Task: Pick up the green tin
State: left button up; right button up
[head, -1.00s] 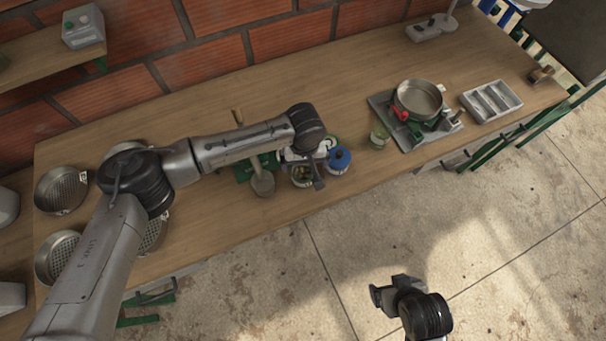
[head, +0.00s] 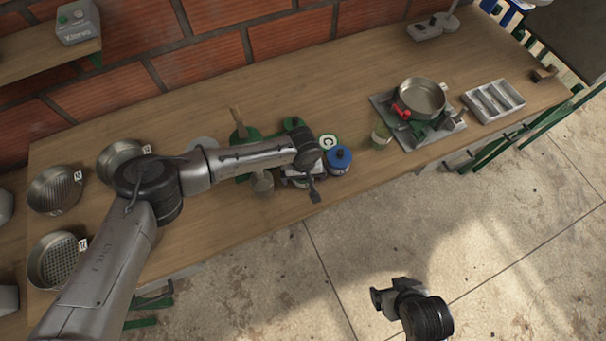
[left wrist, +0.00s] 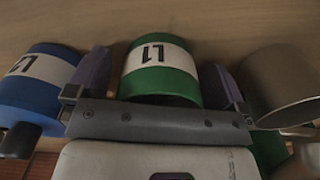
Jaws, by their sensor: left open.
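The green tin (left wrist: 160,72), with a white label marked L1, stands on the bench between the two fingers of my left gripper (left wrist: 157,76) in the left wrist view. The fingers are open, one on each side of it; I cannot tell whether either touches. In the head view my left gripper (head: 301,178) and wrist hide most of this tin. A blue tin (head: 338,160) stands just right of it there, and at the left in the wrist view (left wrist: 38,88). My right gripper (head: 384,296) hangs over the floor, jaws unclear.
A grey metal cup (head: 262,182) stands close on the other side, also in the wrist view (left wrist: 283,85). A glass jar (head: 381,136) and a pan (head: 420,98) stand right. Sieves (head: 55,190) stand left.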

pick_arm(q)
jog(key=shift+c, duration=0.2)
jog(key=c, duration=1)
